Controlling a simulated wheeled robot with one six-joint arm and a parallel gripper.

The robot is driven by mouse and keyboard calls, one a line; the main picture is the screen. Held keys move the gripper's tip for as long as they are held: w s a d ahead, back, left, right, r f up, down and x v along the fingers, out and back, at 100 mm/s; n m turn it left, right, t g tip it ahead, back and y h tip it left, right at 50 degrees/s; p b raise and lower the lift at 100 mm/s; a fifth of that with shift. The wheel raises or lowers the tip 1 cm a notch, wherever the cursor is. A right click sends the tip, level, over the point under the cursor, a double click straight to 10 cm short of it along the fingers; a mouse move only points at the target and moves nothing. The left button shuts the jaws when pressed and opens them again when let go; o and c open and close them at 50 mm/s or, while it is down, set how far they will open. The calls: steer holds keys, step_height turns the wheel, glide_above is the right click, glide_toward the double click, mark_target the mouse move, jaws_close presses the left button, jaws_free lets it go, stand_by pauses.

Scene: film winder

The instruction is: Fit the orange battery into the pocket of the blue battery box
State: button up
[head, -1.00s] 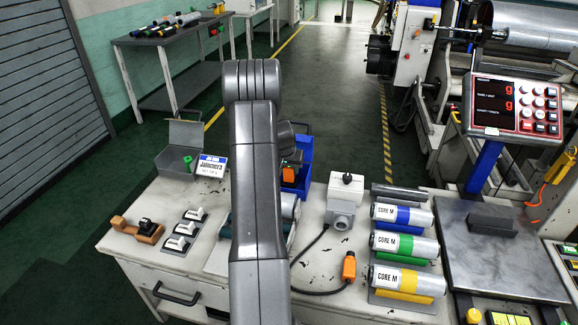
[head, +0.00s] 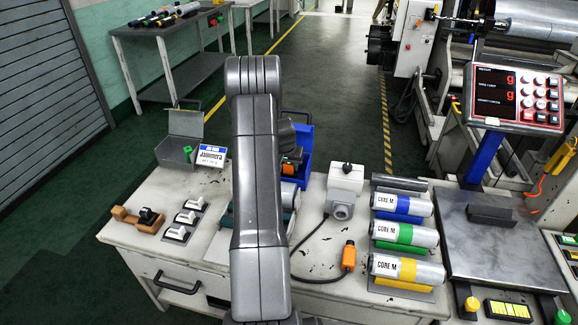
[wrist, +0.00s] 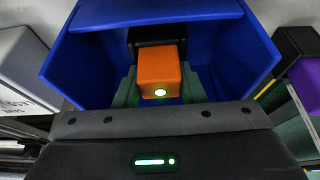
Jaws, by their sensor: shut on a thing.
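The orange battery (wrist: 158,72) is between the two grey-green fingers of my gripper (wrist: 160,84), which is shut on it. A small light glows on its near face. The blue battery box (wrist: 85,70) surrounds the battery on the left, right and far sides in the wrist view. A black part (wrist: 150,34) lies just beyond the battery; I cannot tell whether the battery touches it or how deep it sits. In the head view, the battery (head: 289,168) shows at the blue box (head: 305,150), partly behind my arm, which hides the fingers.
A white device with a black knob (head: 346,178) stands right of the box. Its cable leads to an orange plug (head: 348,256). Several labelled cores (head: 404,235) lie farther right. A grey open box (head: 178,150) and white switches (head: 187,217) are on the left.

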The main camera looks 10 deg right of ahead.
steer(key=o, duration=1.1)
steer(key=shift+s+a+f, duration=0.1)
steer(key=shift+s+f, duration=0.05)
steer(key=shift+f, duration=0.2)
steer(key=shift+c, duration=0.2)
steer(key=shift+o, duration=0.5)
steer(key=shift+a, duration=0.1)
steer(key=shift+s+f, duration=0.1)
steer(key=shift+f, duration=0.05)
steer(key=shift+s+d, duration=0.1)
steer(key=shift+d, duration=0.1)
steer(key=shift+d+r+p, duration=0.15)
steer(key=shift+r+p, duration=0.45)
steer(key=shift+p, duration=0.2)
steer(key=v, duration=1.2)
steer(key=shift+w, duration=0.4)
